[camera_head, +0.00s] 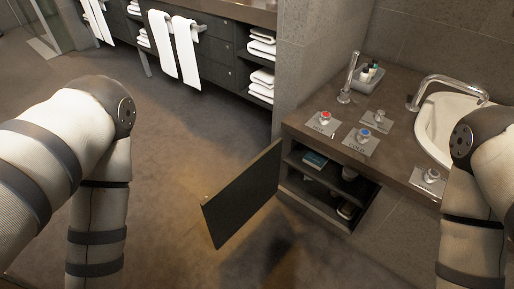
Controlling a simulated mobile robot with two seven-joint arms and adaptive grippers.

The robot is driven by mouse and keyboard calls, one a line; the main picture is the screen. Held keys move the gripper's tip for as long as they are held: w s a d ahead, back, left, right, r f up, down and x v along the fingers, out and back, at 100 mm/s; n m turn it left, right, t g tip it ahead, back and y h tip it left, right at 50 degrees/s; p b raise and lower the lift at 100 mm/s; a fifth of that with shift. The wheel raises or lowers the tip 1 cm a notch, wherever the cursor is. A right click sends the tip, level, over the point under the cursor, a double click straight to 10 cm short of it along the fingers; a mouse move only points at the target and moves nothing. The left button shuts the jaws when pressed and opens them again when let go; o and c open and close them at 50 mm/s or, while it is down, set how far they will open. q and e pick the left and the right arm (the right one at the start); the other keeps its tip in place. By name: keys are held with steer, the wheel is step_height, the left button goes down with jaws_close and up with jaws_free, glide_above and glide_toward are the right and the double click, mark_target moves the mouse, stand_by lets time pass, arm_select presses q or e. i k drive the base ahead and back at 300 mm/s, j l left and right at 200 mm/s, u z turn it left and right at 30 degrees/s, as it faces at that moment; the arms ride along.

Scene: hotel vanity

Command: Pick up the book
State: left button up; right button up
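A small book with a blue-green cover (315,159) lies on the upper shelf inside the open vanity cabinet (296,190), near its left side. Only its front part shows under the counter. My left arm comes in at the left and my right arm at the right, in front of the sink side. Both arms bend downward and leave the picture at the bottom, so neither gripper shows.
The dark cabinet door (243,196) stands open, jutting out left over the floor. Other small items (347,209) sit in the cabinet. The counter (396,104) holds a sink (440,122), faucets and a toiletry tray (368,84). Floor (190,140) left of the door is clear.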

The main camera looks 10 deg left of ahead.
mark_target(314, 158)
steer(key=i+j+z, duration=0.25)
steer(key=j+z, duration=0.15)
steer(key=j, duration=0.25)
steer(key=i+j+z, duration=0.15)
steer(key=j+z, duration=0.3)
steer(key=j, duration=0.2)
steer(key=j+z, duration=0.4)
steer(key=j, duration=0.3)
steer(key=j+z, duration=0.4)
steer(key=j, duration=0.3)
steer(key=k+j+z, duration=0.2)
steer(key=j+z, duration=0.25)
steer(key=j, duration=0.25)
